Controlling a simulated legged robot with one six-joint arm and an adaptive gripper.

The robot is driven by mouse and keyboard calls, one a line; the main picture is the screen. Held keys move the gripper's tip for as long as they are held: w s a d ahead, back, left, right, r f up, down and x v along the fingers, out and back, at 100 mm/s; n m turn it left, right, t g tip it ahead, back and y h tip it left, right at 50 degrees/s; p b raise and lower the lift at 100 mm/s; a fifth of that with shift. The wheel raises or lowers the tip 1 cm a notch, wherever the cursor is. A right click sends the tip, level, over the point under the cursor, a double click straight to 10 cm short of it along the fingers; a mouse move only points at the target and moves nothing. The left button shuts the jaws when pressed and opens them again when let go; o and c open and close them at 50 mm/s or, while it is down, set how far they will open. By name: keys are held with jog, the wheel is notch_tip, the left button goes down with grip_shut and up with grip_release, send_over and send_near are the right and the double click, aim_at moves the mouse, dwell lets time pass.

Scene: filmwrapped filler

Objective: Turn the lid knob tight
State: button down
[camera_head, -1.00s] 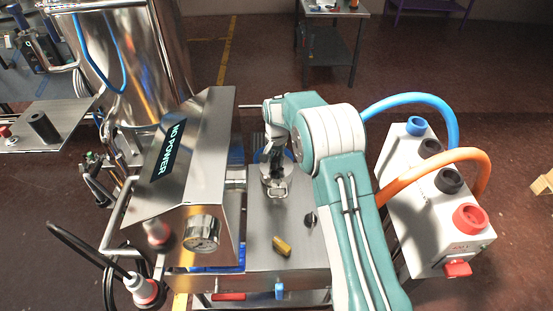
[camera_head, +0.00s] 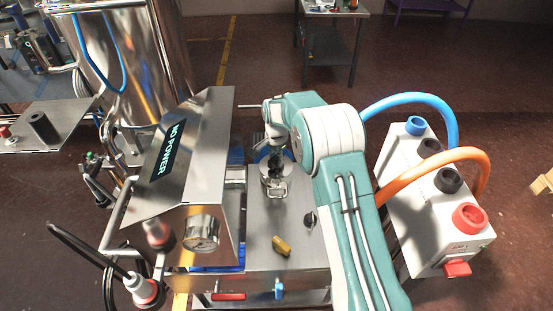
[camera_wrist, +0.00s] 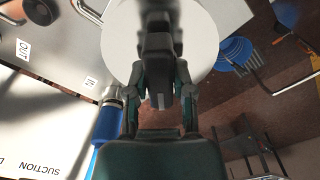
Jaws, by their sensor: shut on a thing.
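The round pale lid (camera_wrist: 197,38) fills the top middle of the wrist view. In the head view, my gripper (camera_head: 275,168) points down at the small round metal fitting on the steel bench top (camera_head: 262,225). In the wrist view, my gripper (camera_wrist: 159,88) is shut on the dark lid knob over the lid. The fingers cover most of the knob, so its outline and angle cannot be told.
A steel housing (camera_head: 205,125) with a "NO POWER" display stands close left of my gripper. A yellow piece (camera_head: 281,246) and a small dark knob (camera_head: 310,220) are on the bench top. A white box (camera_head: 425,200) with blue and orange hoses stands right of my arm.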

aim_at(275, 157)
jog(key=shift+s+a+f, duration=0.1)
jog(key=shift+a+f, duration=0.05)
jog(key=shift+f, duration=0.05)
jog(key=shift+c, duration=2.4)
grip_release()
jog(key=shift+a, duration=0.1)
jog(key=shift+r, duration=0.2)
jog(key=shift+r, duration=0.4)
notch_tip(275, 157, up, 11)
